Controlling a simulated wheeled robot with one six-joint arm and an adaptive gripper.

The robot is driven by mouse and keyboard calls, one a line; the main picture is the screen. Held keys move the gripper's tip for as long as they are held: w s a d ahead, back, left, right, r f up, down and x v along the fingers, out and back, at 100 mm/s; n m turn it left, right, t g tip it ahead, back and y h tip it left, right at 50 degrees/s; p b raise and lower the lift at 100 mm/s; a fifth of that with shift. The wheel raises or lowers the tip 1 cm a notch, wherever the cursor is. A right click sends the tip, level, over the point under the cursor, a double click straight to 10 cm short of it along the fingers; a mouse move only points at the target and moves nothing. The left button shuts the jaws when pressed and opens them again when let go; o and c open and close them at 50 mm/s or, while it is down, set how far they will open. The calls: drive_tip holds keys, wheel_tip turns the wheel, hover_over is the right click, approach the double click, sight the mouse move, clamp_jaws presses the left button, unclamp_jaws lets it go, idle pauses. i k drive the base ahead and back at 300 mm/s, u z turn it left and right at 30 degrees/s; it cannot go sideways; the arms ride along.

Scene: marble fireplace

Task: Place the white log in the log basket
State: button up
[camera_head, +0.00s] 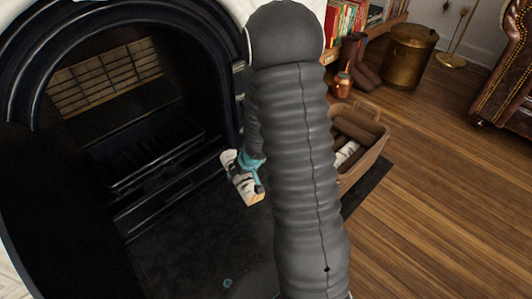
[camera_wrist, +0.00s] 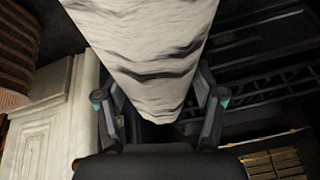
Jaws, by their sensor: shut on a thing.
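A white birch log (camera_head: 242,180) with dark bark marks is held in my gripper (camera_head: 254,168), left of my arm and in front of the fireplace opening. In the wrist view the log (camera_wrist: 150,50) fills the top middle, between the two fingers of my gripper (camera_wrist: 160,103). The log basket (camera_head: 372,150), a brown open container, stands to the right behind my arm. Brown logs and another whitish log (camera_head: 347,153) lie in it. My arm hides the basket's left part.
The black fireplace (camera_head: 110,170) with its grate fills the left. A copper jug (camera_head: 342,84), dark boots (camera_head: 366,72) and a brass bin (camera_head: 408,55) stand behind the basket. A leather armchair (camera_head: 505,85) is at far right. The wooden floor (camera_head: 450,200) at right is clear.

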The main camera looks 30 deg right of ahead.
sight(337, 150)
drive_tip(key=k, duration=0.5)
drive_tip(key=z, duration=1)
drive_tip(key=i, duration=0.95)
drive_tip(key=z, duration=0.8)
